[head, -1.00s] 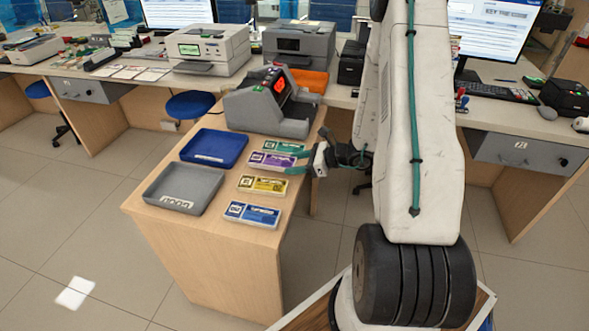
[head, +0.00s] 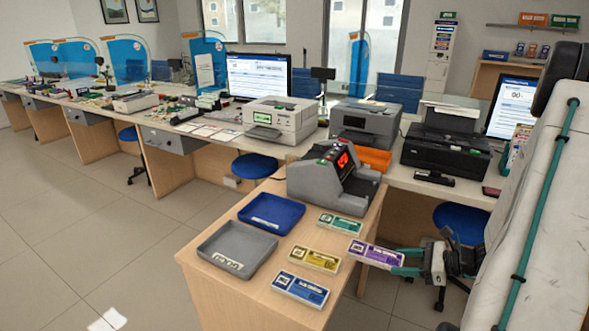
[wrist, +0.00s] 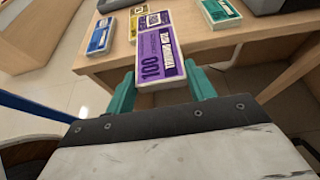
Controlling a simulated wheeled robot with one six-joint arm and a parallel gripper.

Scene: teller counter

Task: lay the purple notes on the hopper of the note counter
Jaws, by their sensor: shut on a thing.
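The purple notes (head: 375,254) are a banded bundle held between the green fingers of my gripper (head: 393,262), just off the right edge of the small wooden table. In the wrist view the purple notes (wrist: 160,58) sit between the two fingertips (wrist: 162,88), with a "100" facing me. My gripper is shut on them. The note counter (head: 334,175) is a grey machine with a red display, at the back of the small table, to the left of and beyond my gripper. Its hopper is hard to make out in detail.
Green notes (head: 340,223), yellow notes (head: 314,259) and blue notes (head: 300,289) lie on the wooden table (head: 222,303). A blue tray (head: 245,219) and a grey tray (head: 212,244) lie to their left. An orange item (head: 374,159) and a printer (head: 365,122) stand behind the counter.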

